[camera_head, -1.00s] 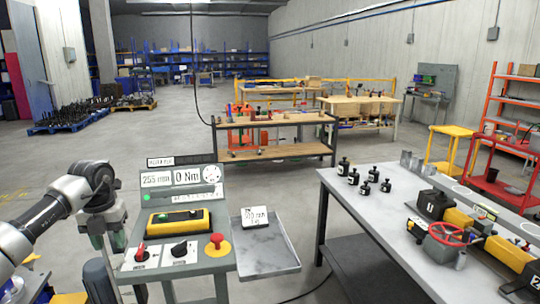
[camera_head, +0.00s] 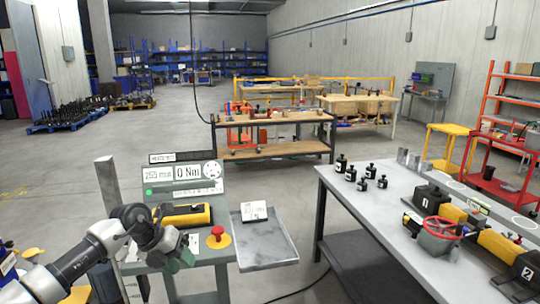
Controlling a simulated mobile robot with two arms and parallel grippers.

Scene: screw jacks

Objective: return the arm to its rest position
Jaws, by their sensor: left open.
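My left arm (camera_head: 85,262) comes in from the lower left. Its dark wrist joint (camera_head: 133,220) is in front of the left part of the control console (camera_head: 208,252). My left gripper (camera_head: 183,258) is at the console's front, below the yellow box, and points down and right. It is open, and I see nothing held in it. The arm and gripper hide the console's knobs. My right gripper is not in view.
The console has a red mushroom button (camera_head: 217,234) and a yellow switch box (camera_head: 185,215). A grey tray (camera_head: 268,257) with a label card (camera_head: 254,211) adjoins it. A workbench (camera_head: 385,225) with black screw jacks (camera_head: 363,184) and a red handwheel (camera_head: 443,230) stands right.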

